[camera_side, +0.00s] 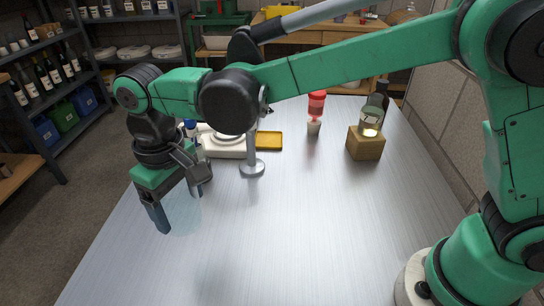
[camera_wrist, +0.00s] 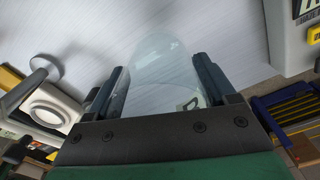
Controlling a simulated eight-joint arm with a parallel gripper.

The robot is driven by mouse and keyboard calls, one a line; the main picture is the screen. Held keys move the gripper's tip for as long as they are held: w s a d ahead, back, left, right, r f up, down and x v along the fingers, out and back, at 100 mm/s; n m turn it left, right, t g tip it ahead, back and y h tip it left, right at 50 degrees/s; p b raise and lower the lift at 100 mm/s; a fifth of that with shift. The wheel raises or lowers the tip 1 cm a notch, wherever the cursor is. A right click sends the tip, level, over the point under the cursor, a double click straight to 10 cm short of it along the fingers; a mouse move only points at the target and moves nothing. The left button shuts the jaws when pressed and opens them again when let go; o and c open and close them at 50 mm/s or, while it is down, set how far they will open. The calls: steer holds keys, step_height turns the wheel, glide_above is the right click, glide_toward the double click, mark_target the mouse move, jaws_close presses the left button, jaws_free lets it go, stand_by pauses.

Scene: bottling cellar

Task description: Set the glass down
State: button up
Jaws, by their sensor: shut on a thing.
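A clear, see-through glass (camera_wrist: 162,60) sits between the two dark fingers of my gripper (camera_wrist: 158,78) in the wrist view. The fingers are shut on its sides, and its rounded end points away from the palm. In the side view my gripper (camera_side: 180,212) hangs at the left edge of the metal bench (camera_side: 290,230), fingers pointing down. The glass is barely visible there between the fingers. I cannot tell whether it touches the bench top.
A metal stand with a round foot (camera_side: 252,168) is right of my gripper. Behind it are a white device (camera_side: 222,148) and a yellow tray (camera_side: 269,141). A red-topped object (camera_side: 316,105) and a wooden block (camera_side: 365,144) holding a bottle (camera_side: 371,118) stand further right. The front bench is clear.

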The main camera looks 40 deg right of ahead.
step_height(320, 180, down, 8)
steer(key=shift+f, duration=0.1)
steer(key=shift+f, duration=0.1)
stand_by(0.3)
steer(key=o, duration=1.2)
step_height(320, 180, up, 12)
steer(key=shift+f, duration=0.2)
steer(key=shift+d+r, duration=0.1)
steer(key=shift+r, duration=0.15)
steer(key=s+d+m+t, duration=0.1)
steer(key=s+d+t, duration=0.1)
steer(key=d, duration=0.5)
steer(key=s+d+m+t, duration=0.2)
steer(key=d, duration=0.6)
steer(key=s+d+m+t, duration=0.1)
steer(key=s+d+t, duration=0.1)
steer(key=d, duration=0.5)
steer(key=shift+s+d+f+m+t, duration=0.2)
steer(key=shift+s+m+t, duration=0.15)
steer(key=shift+t, duration=0.25)
